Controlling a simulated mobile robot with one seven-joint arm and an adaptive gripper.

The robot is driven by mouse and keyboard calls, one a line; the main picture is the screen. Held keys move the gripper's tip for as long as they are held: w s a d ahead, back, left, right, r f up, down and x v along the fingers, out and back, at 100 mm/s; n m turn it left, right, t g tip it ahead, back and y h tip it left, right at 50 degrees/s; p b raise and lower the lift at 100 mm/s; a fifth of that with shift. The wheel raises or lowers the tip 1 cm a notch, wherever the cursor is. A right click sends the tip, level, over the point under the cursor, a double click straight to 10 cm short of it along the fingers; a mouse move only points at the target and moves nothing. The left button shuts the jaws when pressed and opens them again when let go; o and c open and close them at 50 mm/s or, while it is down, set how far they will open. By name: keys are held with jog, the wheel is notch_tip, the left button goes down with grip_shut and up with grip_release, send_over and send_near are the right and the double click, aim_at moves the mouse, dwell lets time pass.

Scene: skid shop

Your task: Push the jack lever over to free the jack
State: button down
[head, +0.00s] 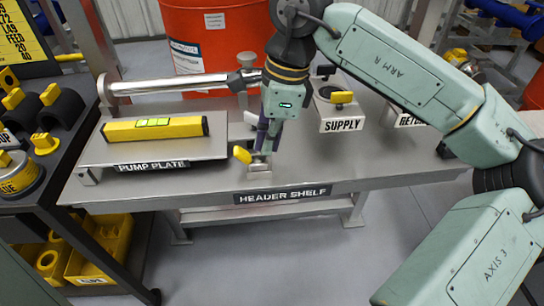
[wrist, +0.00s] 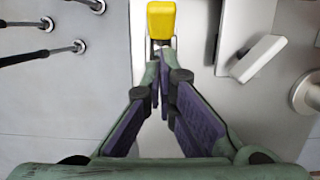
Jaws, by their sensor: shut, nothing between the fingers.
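The jack lever has a yellow knob (head: 242,154) that leans to the left from a small metal bracket (head: 259,168) at the front edge of the steel bench. My gripper (head: 264,148) points down just right of the knob, over the bracket, with its fingers shut and empty. In the wrist view the yellow knob (wrist: 161,20) is at the top centre, just beyond my shut fingertips (wrist: 163,55). The fingers hide most of the lever's stem, and I cannot tell whether they touch it.
Left of the lever, the pump plate (head: 108,152) carries a yellow level (head: 154,128). A metal pipe (head: 180,86) runs behind it. The SUPPLY block (head: 342,124) and valve stand to the right. The bench front carries a HEADER SHELF label (head: 283,195). A dark cart (head: 75,222) stands at left.

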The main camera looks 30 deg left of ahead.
jog(key=shift+r, duration=0.35)
notch_tip(320, 180, up, 7)
jog(key=p, duration=0.4)
jog(key=shift+w+d+p, duration=0.3)
jog(key=shift+d+p, duration=0.05)
jog(key=shift+p, duration=0.05)
